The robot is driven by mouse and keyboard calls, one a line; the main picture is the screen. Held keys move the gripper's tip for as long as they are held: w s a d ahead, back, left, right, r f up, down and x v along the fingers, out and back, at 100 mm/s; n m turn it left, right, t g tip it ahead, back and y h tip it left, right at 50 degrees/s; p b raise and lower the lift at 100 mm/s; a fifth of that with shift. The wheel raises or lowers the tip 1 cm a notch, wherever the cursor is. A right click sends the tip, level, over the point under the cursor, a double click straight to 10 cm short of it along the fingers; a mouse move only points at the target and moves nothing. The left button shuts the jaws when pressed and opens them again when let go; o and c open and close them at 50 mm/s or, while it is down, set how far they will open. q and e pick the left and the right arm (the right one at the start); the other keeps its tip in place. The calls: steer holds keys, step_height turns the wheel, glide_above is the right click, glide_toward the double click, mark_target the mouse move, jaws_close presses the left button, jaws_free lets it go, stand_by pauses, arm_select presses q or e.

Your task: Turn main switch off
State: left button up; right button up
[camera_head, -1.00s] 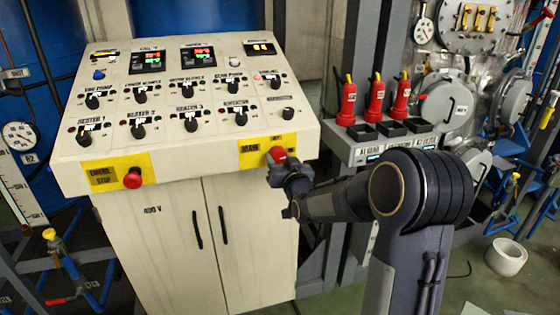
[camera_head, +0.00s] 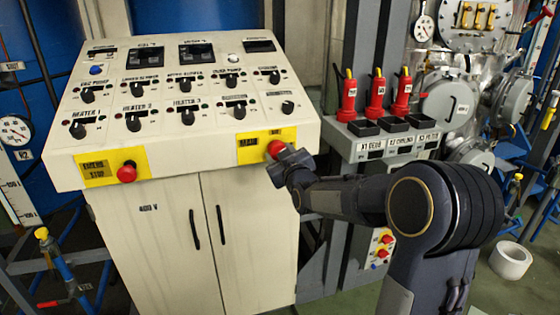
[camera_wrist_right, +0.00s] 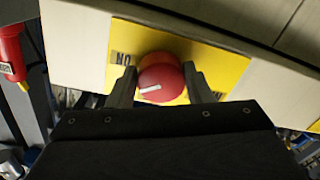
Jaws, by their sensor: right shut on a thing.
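The main switch (camera_head: 276,148) is a red knob on a yellow plate marked MAIN, at the right of the control cabinet's front edge. My right gripper (camera_head: 285,156) is at the knob. In the right wrist view the red knob (camera_wrist_right: 160,82) with a white mark sits between the two fingers of my right gripper (camera_wrist_right: 163,84), which is shut on it. The cabinet's displays (camera_head: 197,53) are dark. My left gripper is not in view.
A red emergency stop button (camera_head: 127,172) sits on another yellow plate at the cabinet's left. Several red-handled items (camera_head: 376,97) stand on a grey shelf to the right. Below them is a small panel with red buttons (camera_head: 386,239).

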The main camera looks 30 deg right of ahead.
steer(key=shift+r+n+h+p, duration=0.15)
steer(key=shift+n+p, duration=0.2)
steer(key=shift+n, duration=2.35)
steer(key=shift+r+n+h+p, duration=0.15)
steer(key=shift+n+p, duration=0.15)
steer(key=shift+n, duration=2.4)
steer(key=shift+f, duration=0.1)
steer(key=o, duration=1)
steer(key=shift+s, duration=0.1)
